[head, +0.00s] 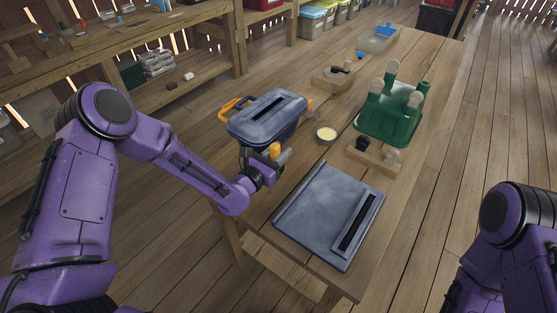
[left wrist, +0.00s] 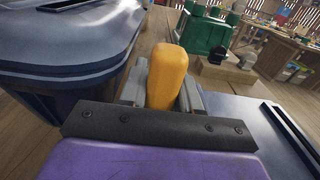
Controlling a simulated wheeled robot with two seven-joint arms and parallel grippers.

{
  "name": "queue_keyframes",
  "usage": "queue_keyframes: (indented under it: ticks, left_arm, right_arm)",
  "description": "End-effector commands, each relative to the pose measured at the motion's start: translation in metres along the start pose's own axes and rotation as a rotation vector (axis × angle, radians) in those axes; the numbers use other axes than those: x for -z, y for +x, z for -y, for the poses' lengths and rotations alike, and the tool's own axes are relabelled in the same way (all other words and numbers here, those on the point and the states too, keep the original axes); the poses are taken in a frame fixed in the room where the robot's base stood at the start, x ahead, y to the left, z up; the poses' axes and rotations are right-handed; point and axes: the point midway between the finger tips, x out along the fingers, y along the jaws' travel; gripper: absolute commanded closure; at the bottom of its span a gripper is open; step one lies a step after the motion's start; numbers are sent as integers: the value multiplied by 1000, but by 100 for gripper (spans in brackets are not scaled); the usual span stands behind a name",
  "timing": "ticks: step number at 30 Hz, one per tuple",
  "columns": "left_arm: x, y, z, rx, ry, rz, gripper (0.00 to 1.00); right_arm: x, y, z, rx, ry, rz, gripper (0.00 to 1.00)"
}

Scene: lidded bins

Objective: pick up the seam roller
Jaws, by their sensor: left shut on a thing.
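The seam roller shows as an orange handle (head: 275,150) in the head view, upright at my left gripper (head: 270,170). In the left wrist view the orange handle (left wrist: 167,76) stands between the two grey fingers (left wrist: 162,92), and the gripper is shut on it. The roller's other end is hidden. The gripper is beside the front of the blue-grey lidded bin (head: 266,118), near the table's left edge. I cannot tell whether the roller touches the table. My right arm shows at the lower right of the head view, but its gripper is out of frame.
A flat grey-blue lid (head: 322,208) with a dark slot lies on the table to the right. A small round cream dish (head: 326,134), a wooden block with knobs (head: 372,153) and a green bin (head: 388,118) stand behind.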

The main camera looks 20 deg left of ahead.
Motion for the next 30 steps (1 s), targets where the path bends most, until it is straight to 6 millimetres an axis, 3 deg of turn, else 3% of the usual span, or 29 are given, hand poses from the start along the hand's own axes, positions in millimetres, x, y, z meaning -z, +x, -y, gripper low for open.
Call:
queue_keyframes:
  ticks: [6, 12, 18, 30]
  left_arm:
    - [-56, -33, 37, 4, -6, 4, 98]
    - [-79, -72, 79, 5, -5, 1, 98]
    - [-93, -91, 99, 2, -3, -1, 98]
    - [-96, -94, 102, 2, 0, -1, 98]
  right_arm:
    - [-3, 8, 1, 0, 0, 0, 57]
    - [-9, 21, 2, 0, 0, 0, 57]
    - [-10, 25, 2, 0, 0, 0, 57]
    - [-10, 25, 2, 0, 0, 0, 57]
